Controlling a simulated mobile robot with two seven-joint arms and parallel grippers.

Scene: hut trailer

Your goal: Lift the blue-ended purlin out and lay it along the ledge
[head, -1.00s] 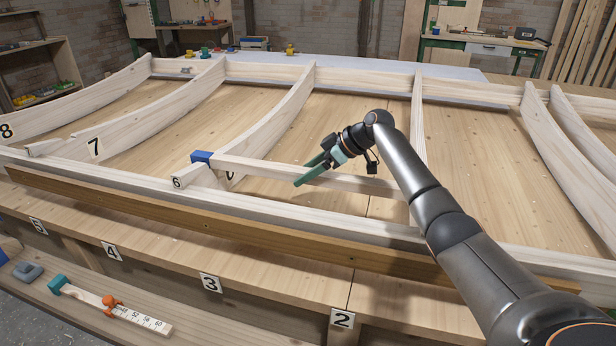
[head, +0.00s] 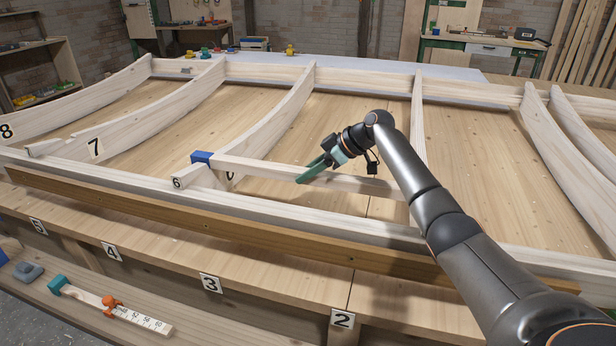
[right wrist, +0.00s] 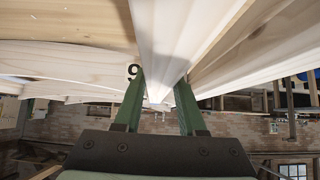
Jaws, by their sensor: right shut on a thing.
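The blue-ended purlin (head: 262,168) is a pale wooden bar lying across the ribs of the frame, its blue end (head: 201,157) at the left near the number 6. Its right end meets or passes behind my right arm, so I cannot see it clearly. My right gripper (head: 312,172) has green fingers shut on the purlin near its middle. In the right wrist view the purlin (right wrist: 175,40) runs between both fingers. The pale ledge (head: 160,243) runs along the frame's front, above the number tags. My left gripper is not in view.
Curved ribs (head: 285,112) stand up on both sides of the purlin. A brown strip (head: 150,213) lies between the frame and the ledge. A measuring stick (head: 135,318) with orange and teal parts lies on a lower shelf. The ledge's top looks clear.

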